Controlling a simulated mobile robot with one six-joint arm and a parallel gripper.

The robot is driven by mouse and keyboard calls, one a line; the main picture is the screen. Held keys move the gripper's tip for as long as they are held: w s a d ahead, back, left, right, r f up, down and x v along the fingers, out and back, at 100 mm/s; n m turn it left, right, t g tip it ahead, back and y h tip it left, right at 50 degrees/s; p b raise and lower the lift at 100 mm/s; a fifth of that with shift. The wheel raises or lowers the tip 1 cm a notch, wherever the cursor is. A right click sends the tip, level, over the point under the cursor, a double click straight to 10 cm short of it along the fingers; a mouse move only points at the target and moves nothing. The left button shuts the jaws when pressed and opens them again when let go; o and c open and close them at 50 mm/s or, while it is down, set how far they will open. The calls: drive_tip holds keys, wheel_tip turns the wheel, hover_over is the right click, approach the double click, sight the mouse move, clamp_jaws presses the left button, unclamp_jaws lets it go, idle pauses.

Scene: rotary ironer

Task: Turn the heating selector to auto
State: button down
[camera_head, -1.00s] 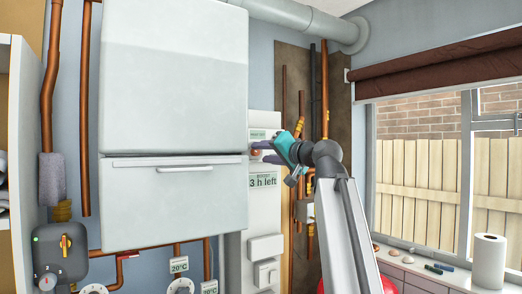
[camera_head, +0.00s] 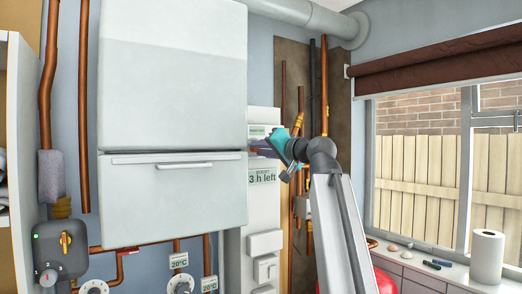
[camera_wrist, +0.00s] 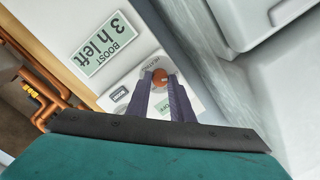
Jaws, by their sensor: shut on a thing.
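The heating selector is a small round copper-coloured knob (camera_wrist: 160,75) on a white panel of the control unit. In the wrist view, which is turned nearly upside down, my gripper (camera_wrist: 161,82) has its two dark fingers on either side of the knob, shut on it. Lettering around the knob is partly covered by the fingers, so I cannot tell its setting. In the head view my teal gripper (camera_head: 262,146) reaches the panel from the right and hides the knob.
A "BOOST 3 h left" display (camera_head: 262,176) is just below the selector; it also shows in the wrist view (camera_wrist: 109,45). The large white boiler casing (camera_head: 175,120) stands close on the left. Copper pipes (camera_head: 324,90) run to the right of the panel.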

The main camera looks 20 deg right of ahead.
drive_tip(key=m+p, duration=0.4)
drive_tip(key=m, duration=0.8)
drive_tip(key=shift+a+f+t, duration=0.1)
drive_tip(key=shift+t, duration=0.3)
idle(0.4)
drive_tip(key=c, duration=1.6)
unclamp_jaws()
drive_tip(key=shift+o, duration=0.2)
drive_tip(key=shift+s, duration=0.1)
drive_tip(key=r+b+v, duration=0.1)
drive_tip(key=b+v, duration=0.4)
drive_tip(key=v, duration=0.8)
drive_tip(key=shift+s+f, duration=0.4)
drive_tip(key=shift+f, duration=0.05)
